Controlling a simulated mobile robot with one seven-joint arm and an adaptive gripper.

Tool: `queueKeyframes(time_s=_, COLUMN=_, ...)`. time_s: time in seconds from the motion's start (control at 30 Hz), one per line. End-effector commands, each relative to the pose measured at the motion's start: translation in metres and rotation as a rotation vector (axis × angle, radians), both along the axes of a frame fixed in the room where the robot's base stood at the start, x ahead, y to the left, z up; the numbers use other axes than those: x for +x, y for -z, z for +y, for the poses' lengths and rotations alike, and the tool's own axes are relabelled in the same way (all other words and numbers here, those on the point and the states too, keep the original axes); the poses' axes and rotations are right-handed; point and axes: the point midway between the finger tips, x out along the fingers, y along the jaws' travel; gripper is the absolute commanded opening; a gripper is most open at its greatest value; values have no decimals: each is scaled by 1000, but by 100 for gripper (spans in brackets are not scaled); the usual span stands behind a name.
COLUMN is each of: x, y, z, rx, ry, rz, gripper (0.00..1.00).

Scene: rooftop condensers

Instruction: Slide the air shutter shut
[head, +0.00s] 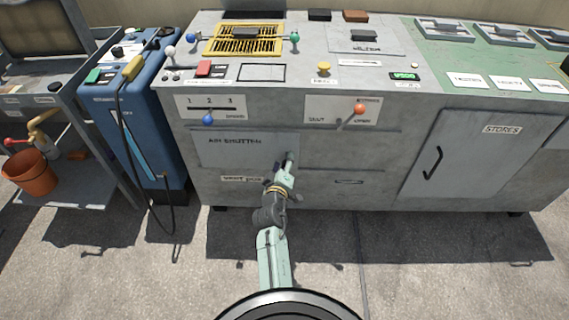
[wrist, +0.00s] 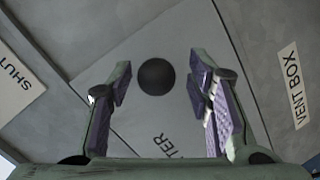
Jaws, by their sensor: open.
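The air shutter (head: 225,150) is a flat grey panel lettered AIR SHUTTER on the front of the grey cabinet, at its left. My gripper (head: 288,162) is open at the panel's right end and hides the knob in the head view. The fingers show on both sides of the knob with gaps; I cannot tell how far it reaches between them. A SHUT label (wrist: 14,84) is at the wrist view's left.
A VENT BOX label (head: 242,178) is below the panel. Above are a blue-knobbed slider (head: 208,119) and an orange-knobbed lever (head: 359,110). A STORES door (head: 455,160) is at right. A blue unit (head: 140,110) with a hanging cable stands at left.

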Motion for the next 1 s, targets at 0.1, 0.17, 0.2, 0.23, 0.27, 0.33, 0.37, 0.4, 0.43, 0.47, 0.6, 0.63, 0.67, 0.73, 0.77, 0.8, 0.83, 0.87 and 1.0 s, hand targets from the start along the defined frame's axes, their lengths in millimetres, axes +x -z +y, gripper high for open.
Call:
queueKeyframes(time_s=0.1, x=0, y=0, z=-1, rx=0, ry=2, rz=1, gripper=46)
queueKeyframes(time_s=0.17, x=-1, y=0, z=-1, rx=0, ry=2, rz=1, gripper=46)
queueKeyframes(time_s=0.2, x=-3, y=0, z=-1, rx=0, ry=2, rz=1, gripper=46)
queueKeyframes(time_s=0.23, x=-6, y=0, z=0, rx=-1, ry=1, rz=2, gripper=46)
queueKeyframes(time_s=0.27, x=-9, y=0, z=0, rx=-1, ry=1, rz=2, gripper=46)
queueKeyframes(time_s=0.33, x=-19, y=-2, z=2, rx=-1, ry=0, rz=3, gripper=46)
queueKeyframes(time_s=0.37, x=-23, y=-4, z=3, rx=-1, ry=0, rz=2, gripper=46)
queueKeyframes(time_s=0.4, x=-31, y=-5, z=4, rx=-1, ry=0, rz=2, gripper=46)
queueKeyframes(time_s=0.43, x=-36, y=-7, z=5, rx=-1, ry=-1, rz=1, gripper=46)
queueKeyframes(time_s=0.47, x=-41, y=-7, z=5, rx=-2, ry=-1, rz=2, gripper=46)
queueKeyframes(time_s=0.6, x=-61, y=-12, z=8, rx=0, ry=0, rz=2, gripper=46)
queueKeyframes(time_s=0.63, x=-64, y=-13, z=8, rx=0, ry=0, rz=2, gripper=46)
queueKeyframes(time_s=0.67, x=-66, y=-14, z=9, rx=0, ry=-1, rz=1, gripper=46)
queueKeyframes(time_s=0.73, x=-71, y=-15, z=10, rx=-1, ry=-1, rz=1, gripper=46)
queueKeyframes(time_s=0.77, x=-72, y=-16, z=10, rx=-1, ry=0, rz=0, gripper=46)
queueKeyframes(time_s=0.8, x=-73, y=-16, z=10, rx=-1, ry=0, rz=0, gripper=46)
queueKeyframes(time_s=0.83, x=-73, y=-16, z=10, rx=-1, ry=0, rz=0, gripper=46)
queueKeyframes(time_s=0.87, x=-73, y=-16, z=10, rx=-1, ry=0, rz=0, gripper=46)
queueKeyframes(time_s=1.0, x=-73, y=-16, z=10, rx=0, ry=0, rz=0, gripper=46)
